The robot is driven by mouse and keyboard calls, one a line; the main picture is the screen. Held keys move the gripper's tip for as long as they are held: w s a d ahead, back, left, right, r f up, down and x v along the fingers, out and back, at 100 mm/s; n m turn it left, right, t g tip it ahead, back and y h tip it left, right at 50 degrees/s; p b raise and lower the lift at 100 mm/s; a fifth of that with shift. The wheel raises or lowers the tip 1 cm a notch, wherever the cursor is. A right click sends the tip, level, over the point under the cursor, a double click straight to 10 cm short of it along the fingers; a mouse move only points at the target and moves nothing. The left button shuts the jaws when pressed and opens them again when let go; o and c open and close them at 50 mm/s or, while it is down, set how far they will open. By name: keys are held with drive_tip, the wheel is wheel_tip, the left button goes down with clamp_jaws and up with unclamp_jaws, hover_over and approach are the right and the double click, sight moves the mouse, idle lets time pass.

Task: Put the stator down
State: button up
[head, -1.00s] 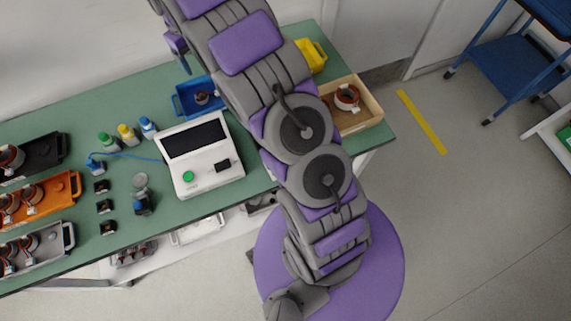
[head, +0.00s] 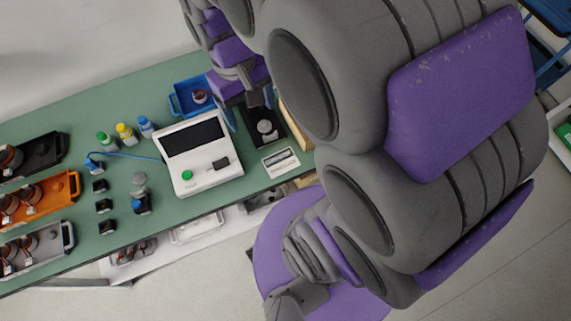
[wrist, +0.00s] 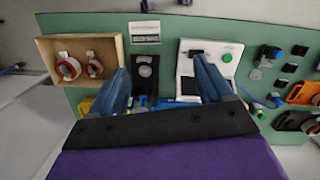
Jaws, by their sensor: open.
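My gripper (wrist: 162,70) is open, its two blue fingers apart, with nothing seen between them. In the head view my gripper (head: 250,110) is over the bench near a black device with a grey disc (head: 265,128), partly hiding it. In the wrist view the black device (wrist: 146,70) shows between the fingers. Two copper-wound stators lie in a wooden box: a larger one (wrist: 68,67) and one beside it (wrist: 95,66). Another small wound part (head: 200,97) sits in the blue bin (head: 178,105). Which stator the task names, I cannot tell.
A white tester with a dark screen (head: 203,160) stands left of the black device, and a small display unit (head: 281,161) in front of it. Bottles (head: 125,132) and trays of stators (head: 55,190) are further left. My arm hides most of the wooden box (wrist: 118,45) in the head view.

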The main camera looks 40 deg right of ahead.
drive_tip(key=s+a+f, duration=0.1)
drive_tip(key=s+f, duration=0.1)
drive_tip(key=s, duration=1.2)
